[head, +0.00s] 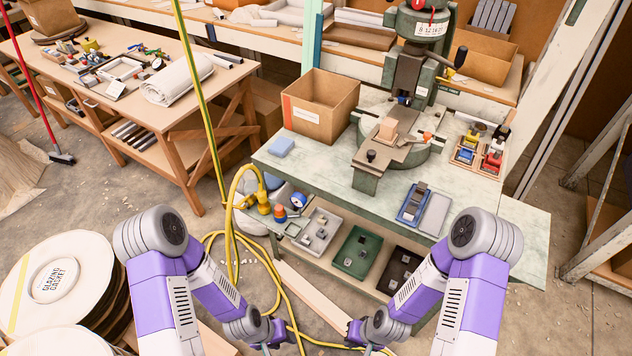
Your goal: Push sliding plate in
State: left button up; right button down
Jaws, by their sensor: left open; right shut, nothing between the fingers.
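The green fly press (418,60) stands on the pale green workbench (300,160). Its sliding plate (398,152) sticks out from the press base toward me, with a dark round knob (371,156) at its front end. A small tan block (388,128) sits on the plate, in front of the press column. My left gripper (277,340) and my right gripper (356,332) are low at the bottom of the head view, in front of the bench and well away from the plate. The left is open; the right is shut and empty.
A cardboard box (320,105) stands left of the press. A wooden tray (481,150) of coloured items is right of it. A blue tray (413,204) lies near the bench's front edge. A yellow hose (236,205) hangs at the bench's left end. Bins fill the lower shelf.

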aim_at(374, 154)
jog(key=u, duration=0.35)
jog(key=k, duration=0.6)
jog(key=z, duration=0.6)
jog(key=i, duration=1.45)
jog(key=u, duration=0.9)
